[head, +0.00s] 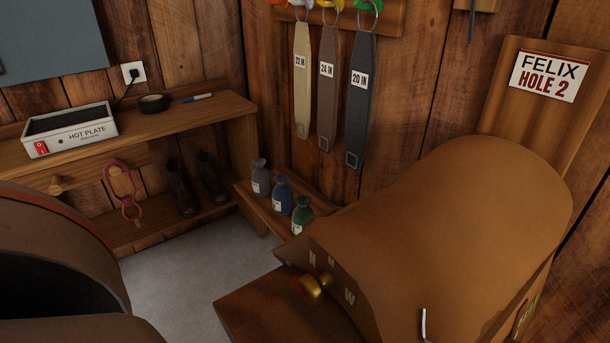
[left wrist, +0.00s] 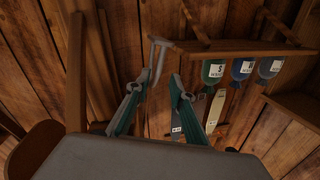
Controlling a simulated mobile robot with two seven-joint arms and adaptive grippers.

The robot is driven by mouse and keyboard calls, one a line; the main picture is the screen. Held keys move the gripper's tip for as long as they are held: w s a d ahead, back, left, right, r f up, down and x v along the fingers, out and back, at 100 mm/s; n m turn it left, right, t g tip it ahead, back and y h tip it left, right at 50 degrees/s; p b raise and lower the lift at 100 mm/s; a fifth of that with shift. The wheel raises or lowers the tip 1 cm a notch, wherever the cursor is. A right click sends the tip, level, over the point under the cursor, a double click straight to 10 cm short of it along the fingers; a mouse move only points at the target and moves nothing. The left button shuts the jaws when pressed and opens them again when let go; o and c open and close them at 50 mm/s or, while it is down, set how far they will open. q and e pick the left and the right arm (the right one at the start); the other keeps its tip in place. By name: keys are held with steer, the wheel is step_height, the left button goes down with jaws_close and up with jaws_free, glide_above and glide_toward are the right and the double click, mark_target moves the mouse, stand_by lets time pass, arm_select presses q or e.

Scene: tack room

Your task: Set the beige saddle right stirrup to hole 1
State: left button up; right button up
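A tan-brown saddle (head: 470,220) fills the right of the head view. Its front shows the letters N, M and W around a gold knob (head: 312,288). I cannot tell whether it is the beige saddle. No stirrup, stirrup strap or hole is clearly visible. A sign reading FELIX HOLE 2 (head: 545,76) is on the board behind it. My left gripper (left wrist: 155,88) shows in the left wrist view with its two teal-padded fingers apart and nothing between them. It is out of the head view, and my right gripper shows in neither view.
A dark brown curved form (head: 45,245) fills the lower left. A shelf (head: 170,118) holds a hot plate (head: 70,130), tape (head: 154,103) and a marker (head: 198,97). Three bottles (head: 281,195) stand on a low ledge. Labelled straps (head: 330,85) hang on the wall. Grey floor (head: 190,280) is clear between.

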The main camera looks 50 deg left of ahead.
arm_select(q)
steer(key=shift+s+d, duration=0.2)
steer(key=shift+s, duration=1.55)
